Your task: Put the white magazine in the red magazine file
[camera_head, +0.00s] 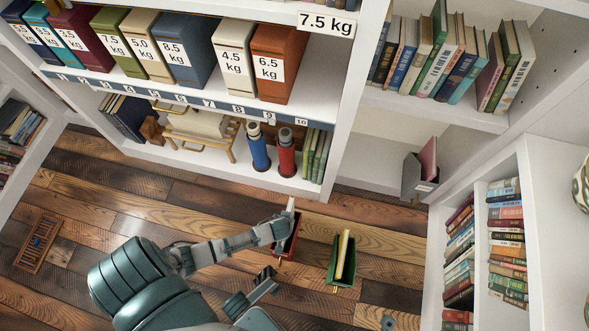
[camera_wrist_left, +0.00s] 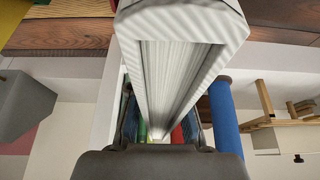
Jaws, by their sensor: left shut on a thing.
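The red magazine file (camera_head: 291,246) stands on the wood floor, partly hidden by my left arm. My left gripper (camera_head: 286,219) is shut on the white magazine (camera_head: 291,205), which stands up at the file's far end. I cannot tell whether its lower edge is inside the file. In the left wrist view the white magazine (camera_wrist_left: 180,62) is large and runs down between the fingers of my left gripper (camera_wrist_left: 162,132). My right gripper (camera_head: 267,282) is low over the floor, apart from the file; its jaws are too small to read.
A green file (camera_head: 342,272) holding a yellow magazine stands right of the red one. A grey file (camera_head: 416,180) with a pink magazine is farther right. Blue (camera_head: 258,148) and red (camera_head: 286,155) bottles stand on the bottom shelf behind. An abacus (camera_head: 38,243) lies on the floor, left.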

